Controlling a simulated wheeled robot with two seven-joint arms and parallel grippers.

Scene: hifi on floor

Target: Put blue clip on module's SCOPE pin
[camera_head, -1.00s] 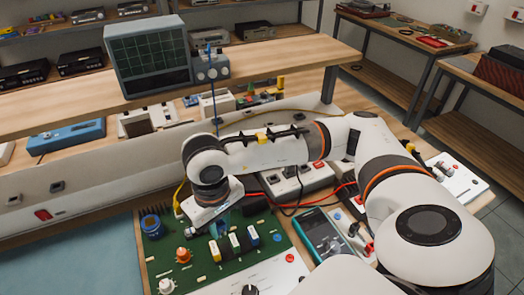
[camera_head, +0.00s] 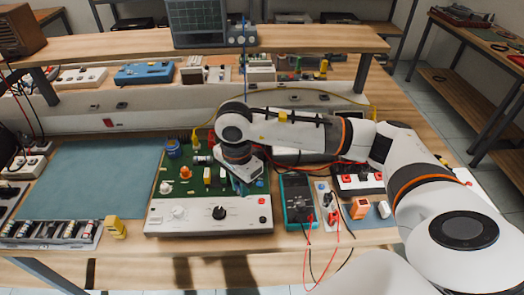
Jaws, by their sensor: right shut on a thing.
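The module is a green circuit board (camera_head: 171,188) with a white front panel (camera_head: 180,215) carrying knobs. It lies on the bench left of centre. My right gripper (camera_head: 243,176) points down over the board's back right part and is shut. A blue lead (camera_head: 243,70) comes down from the oscilloscope and passes behind my right arm. The blue clip at the gripper's fingertips is almost wholly hidden by the gripper, so I cannot tell whether it touches a pin. The SCOPE pin is not readable. My left gripper is not in view.
A yellow clip (camera_head: 195,136) with a yellow lead stands at the board's back edge. A teal multimeter (camera_head: 298,200) with red leads stands right of the module. A yellow block (camera_head: 116,227) and a component rack (camera_head: 50,233) lie left. The blue-grey mat (camera_head: 90,180) is clear.

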